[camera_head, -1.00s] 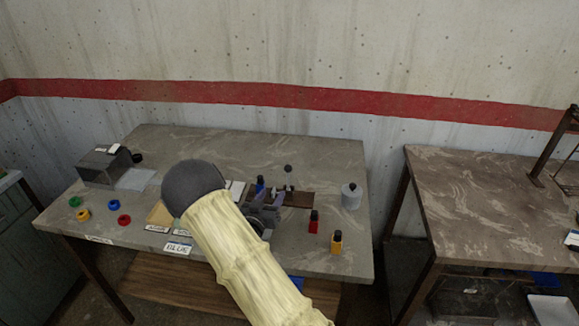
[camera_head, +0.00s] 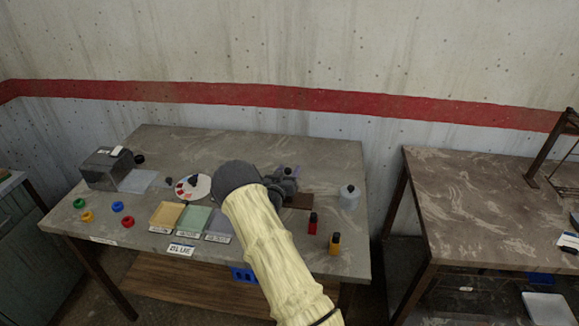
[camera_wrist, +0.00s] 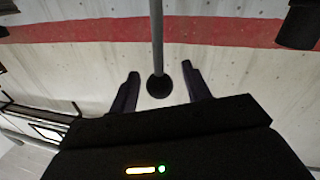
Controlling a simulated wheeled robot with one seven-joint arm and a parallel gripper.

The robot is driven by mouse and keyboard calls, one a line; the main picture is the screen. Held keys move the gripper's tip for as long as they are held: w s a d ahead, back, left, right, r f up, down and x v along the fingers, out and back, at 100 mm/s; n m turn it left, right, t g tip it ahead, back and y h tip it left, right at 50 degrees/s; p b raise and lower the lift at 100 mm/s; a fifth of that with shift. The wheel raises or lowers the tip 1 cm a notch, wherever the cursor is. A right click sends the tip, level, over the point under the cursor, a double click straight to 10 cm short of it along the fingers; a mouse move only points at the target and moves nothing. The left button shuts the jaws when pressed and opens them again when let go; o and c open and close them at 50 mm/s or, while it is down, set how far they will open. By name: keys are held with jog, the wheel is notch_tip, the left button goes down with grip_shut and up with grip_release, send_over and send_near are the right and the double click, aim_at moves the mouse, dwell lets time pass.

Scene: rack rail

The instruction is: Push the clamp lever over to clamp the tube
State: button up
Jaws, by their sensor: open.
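In the wrist view a grey rod, apparently the clamp lever (camera_wrist: 157,40), runs down from the top edge and ends in a dark round knob (camera_wrist: 158,88). My gripper (camera_wrist: 160,84) is open, with one dark finger on each side of the knob in the picture. Neither finger visibly touches it; I cannot tell the depth. In the head view my gripper (camera_head: 288,177) is over the back of the brown base (camera_head: 299,201), mostly behind my forearm. The clamp, the tube and the lever cannot be made out there.
A grey jar (camera_head: 349,197), a red bottle (camera_head: 313,223) and an orange bottle (camera_head: 335,243) stand right of the base. Left are a round white dish (camera_head: 187,188), coloured pads (camera_head: 166,215), small rings (camera_head: 86,217) and a grey box (camera_head: 105,169). The wall is behind.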

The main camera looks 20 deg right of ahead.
jog(key=shift+x, duration=0.9)
jog(key=shift+c, duration=0.5)
grip_shut()
